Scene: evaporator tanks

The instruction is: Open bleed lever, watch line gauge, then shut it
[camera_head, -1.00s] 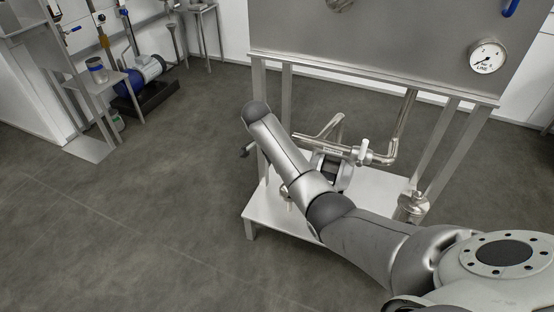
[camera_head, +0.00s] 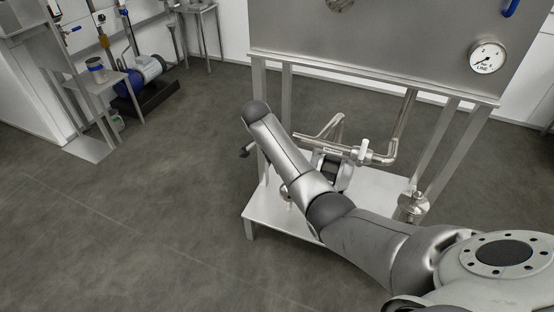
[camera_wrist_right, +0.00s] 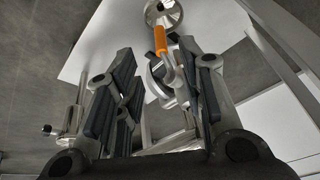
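The bleed lever with an orange handle (camera_wrist_right: 160,40) shows in the right wrist view, between and just beyond my right gripper's fingers. It lies nearer the right-hand finger; I cannot tell if they touch. My right gripper (camera_wrist_right: 157,66) is open, with a wide gap between its dark finger pads. In the head view my right arm hides the lever and most of the gripper. The line gauge (camera_head: 487,57) is a round white dial at the upper right of the grey tank. Its needle is too small to read surely. My left gripper is not in view.
The tank (camera_head: 400,45) stands on metal legs over a low pale shelf (camera_head: 262,215). Steel pipework with a pale-handled valve (camera_head: 363,150) runs above the shelf. A blue pump (camera_head: 135,80) and a rack stand at the far left. The floor at left is clear.

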